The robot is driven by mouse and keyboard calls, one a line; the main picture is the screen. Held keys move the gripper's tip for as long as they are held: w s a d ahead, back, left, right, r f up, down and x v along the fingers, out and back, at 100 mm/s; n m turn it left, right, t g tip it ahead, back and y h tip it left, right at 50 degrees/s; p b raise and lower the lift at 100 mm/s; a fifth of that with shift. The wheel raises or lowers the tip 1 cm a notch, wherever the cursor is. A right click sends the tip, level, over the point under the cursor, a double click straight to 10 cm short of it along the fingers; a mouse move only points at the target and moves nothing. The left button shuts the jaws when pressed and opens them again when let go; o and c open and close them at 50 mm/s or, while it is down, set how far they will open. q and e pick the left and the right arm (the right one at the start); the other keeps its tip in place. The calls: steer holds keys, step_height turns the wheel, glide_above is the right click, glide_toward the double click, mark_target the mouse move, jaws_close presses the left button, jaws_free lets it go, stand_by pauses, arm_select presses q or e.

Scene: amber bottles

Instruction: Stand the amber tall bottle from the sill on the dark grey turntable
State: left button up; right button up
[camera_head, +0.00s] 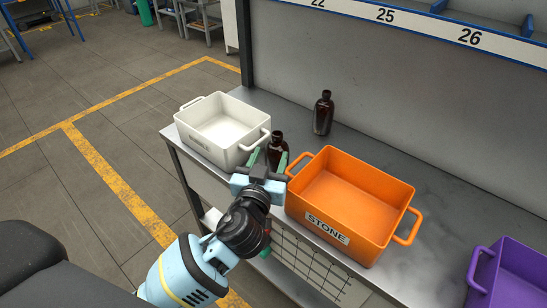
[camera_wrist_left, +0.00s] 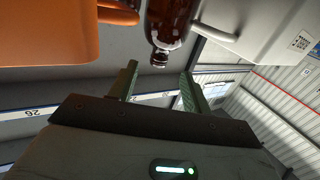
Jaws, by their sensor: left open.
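Two dark amber bottles stand on the grey worktop in the head view. One amber bottle (camera_head: 278,147) is between the white crate and the orange crate, just beyond my left gripper. The other amber bottle (camera_head: 323,114) stands farther back near the grey panel. My left gripper (camera_head: 268,162) is open and empty, its fingers pointing at the nearer bottle. In the left wrist view, that bottle (camera_wrist_left: 170,22) shows between and beyond the fingertips (camera_wrist_left: 158,70), with its neck toward the gripper. My left gripper partly hides its lower part in the head view. I see no dark grey turntable.
A white crate (camera_head: 184,127) stands left of the nearer bottle. An orange crate (camera_head: 378,247) labelled STONE stands close on its right, leaving a narrow gap. A purple crate (camera_head: 485,265) is at the far right. The worktop (camera_head: 290,105) is bare around the rear bottle.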

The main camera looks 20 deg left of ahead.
mark_target(276, 142)
arm_select(q)
steer(key=shift+w+a, duration=0.2)
steer(key=shift+w, duration=1.35)
steer(key=shift+w+a+f+p, duration=0.15)
steer(key=shift+w+p, duration=0.4)
steer(key=shift+w, duration=1.7)
jaws_close()
